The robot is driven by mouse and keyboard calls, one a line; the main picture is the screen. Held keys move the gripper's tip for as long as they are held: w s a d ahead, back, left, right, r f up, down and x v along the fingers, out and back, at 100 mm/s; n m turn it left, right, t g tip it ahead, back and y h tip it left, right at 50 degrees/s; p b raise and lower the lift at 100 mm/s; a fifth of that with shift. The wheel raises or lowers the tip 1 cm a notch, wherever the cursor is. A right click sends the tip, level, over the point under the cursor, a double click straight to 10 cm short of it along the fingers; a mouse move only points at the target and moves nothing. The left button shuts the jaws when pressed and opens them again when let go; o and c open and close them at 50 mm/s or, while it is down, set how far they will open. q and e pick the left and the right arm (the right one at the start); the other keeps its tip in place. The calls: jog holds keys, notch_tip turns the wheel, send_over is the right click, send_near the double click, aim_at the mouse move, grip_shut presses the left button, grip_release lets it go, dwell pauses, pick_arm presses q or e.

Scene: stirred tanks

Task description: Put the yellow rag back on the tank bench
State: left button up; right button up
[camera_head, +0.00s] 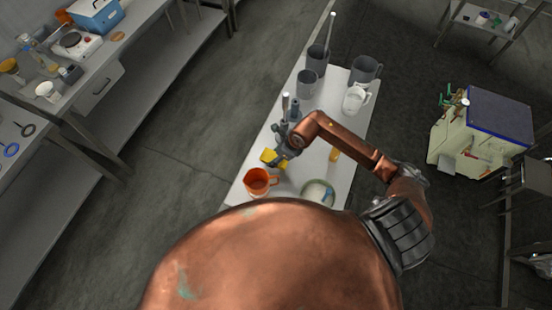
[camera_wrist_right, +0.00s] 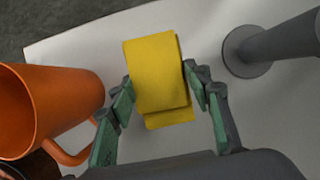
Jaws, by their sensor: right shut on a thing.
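The yellow rag (camera_head: 269,157) is a folded yellow cloth between the fingers of my right gripper (camera_head: 280,160). In the right wrist view the rag (camera_wrist_right: 157,75) sits between the two green-padded fingertips of the right gripper (camera_wrist_right: 166,95), which is shut on it. The white bench top (camera_head: 337,110) is beneath the rag. I cannot tell whether the rag touches it. My left gripper is not in view.
An orange mug (camera_head: 257,181) stands close beside the rag, also large in the right wrist view (camera_wrist_right: 55,105). A grey post on a round base (camera_wrist_right: 245,52) stands on the other side. Grey jugs (camera_head: 310,82), a white jug (camera_head: 355,98) and a bowl (camera_head: 318,193) share the bench.

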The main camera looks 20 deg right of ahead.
jog(key=shift+w+f+p, duration=0.2)
jog(key=shift+f+p, duration=0.1)
jog(key=shift+f, duration=0.95)
jog(key=shift+s+d, duration=0.1)
jog(key=shift+s, duration=0.15)
jog(key=o, duration=0.9)
jog(key=shift+w+f, duration=0.1)
jog(key=shift+c, duration=0.2)
jog(key=shift+o, duration=0.8)
jog(key=shift+d+r, duration=0.15)
jog(key=shift+r, duration=0.3)
pick_arm(q)
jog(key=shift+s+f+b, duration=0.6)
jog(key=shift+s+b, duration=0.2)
jog(key=shift+b, duration=0.2)
pick_arm(e)
jog(key=v, duration=1.1)
jog(key=shift+r, duration=0.1)
